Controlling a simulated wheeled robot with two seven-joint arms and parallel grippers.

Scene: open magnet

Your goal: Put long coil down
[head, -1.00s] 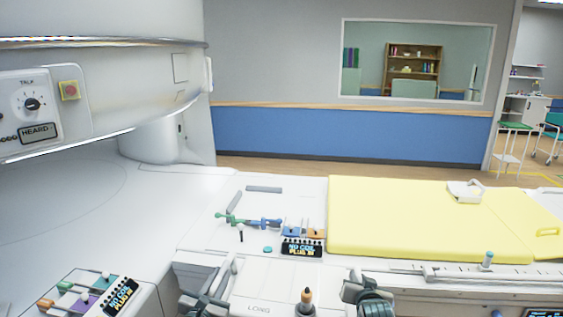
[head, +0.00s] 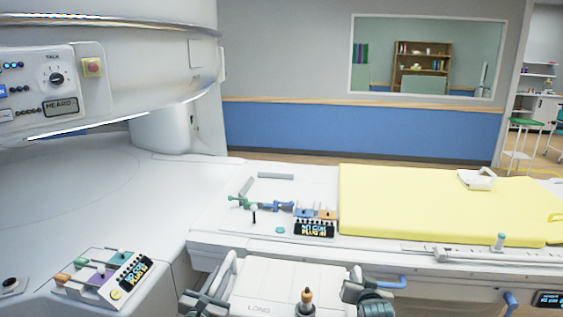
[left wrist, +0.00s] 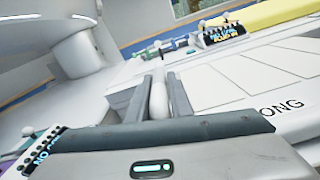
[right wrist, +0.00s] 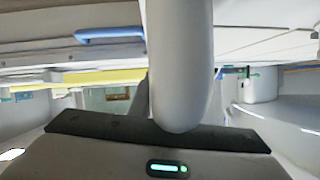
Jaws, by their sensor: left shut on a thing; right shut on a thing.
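The long coil (head: 280,280) is a white panelled block lettered LONG, low in the middle of the head view. My left gripper (head: 222,288) is shut on its left handle; in the left wrist view the pale handle (left wrist: 159,98) stands between both fingers, and the coil's top (left wrist: 235,90) is to the right. My right gripper (head: 357,284) is shut at the coil's right side; in the right wrist view a large white rounded bar (right wrist: 180,60) hides most of the fingers. A brown-tipped plug (head: 307,298) stands at the coil's front. The coil's underside is out of view.
Beyond the coil is the white table (head: 210,222) with coloured connectors (head: 262,206), a small display (head: 314,229) and a yellow pad (head: 420,205). A socket panel (head: 100,280) is at lower left. The scanner housing (head: 120,60) overhangs the left. Blue handles (head: 390,281) line the near side.

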